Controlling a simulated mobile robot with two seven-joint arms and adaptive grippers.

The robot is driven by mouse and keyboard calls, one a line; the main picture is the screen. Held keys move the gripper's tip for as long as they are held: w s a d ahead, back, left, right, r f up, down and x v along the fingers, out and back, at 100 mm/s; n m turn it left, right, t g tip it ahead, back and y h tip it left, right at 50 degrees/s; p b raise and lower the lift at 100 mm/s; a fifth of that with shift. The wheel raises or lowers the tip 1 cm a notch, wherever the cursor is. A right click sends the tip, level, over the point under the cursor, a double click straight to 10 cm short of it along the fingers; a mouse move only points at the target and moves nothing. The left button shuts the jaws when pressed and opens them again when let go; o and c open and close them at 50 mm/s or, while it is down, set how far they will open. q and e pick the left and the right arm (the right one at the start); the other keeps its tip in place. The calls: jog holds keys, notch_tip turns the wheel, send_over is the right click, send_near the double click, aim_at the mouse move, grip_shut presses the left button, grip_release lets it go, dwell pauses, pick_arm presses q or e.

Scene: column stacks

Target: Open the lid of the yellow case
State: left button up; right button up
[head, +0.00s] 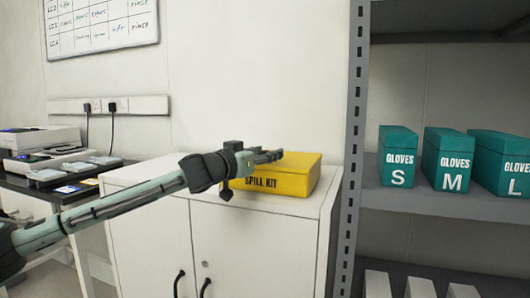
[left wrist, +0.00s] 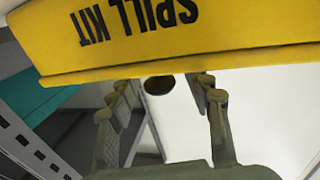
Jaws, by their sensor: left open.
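The yellow case (head: 292,182), marked SPILL KIT, sits on a white cabinet and its lid looks shut. My left gripper (head: 268,156) is in front of the left part of the case, at about the height of its top, and covers part of it. In the left wrist view the case (left wrist: 200,50) fills the top with its lettering upside down. There the left gripper's fingers (left wrist: 165,88) are spread with nothing between them, close to the case's edge. I cannot tell whether they touch it. My right gripper is not in view.
The white cabinet (head: 255,245) has bare top to the left of the case. A grey metal shelf post (head: 352,130) stands close to its right, with green glove boxes (head: 398,157) on the shelf. A dark table (head: 60,190) with devices is at left.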

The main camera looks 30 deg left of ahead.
pick_arm(q)
jog(key=shift+c, duration=0.3)
grip_shut()
dwell(0.3)
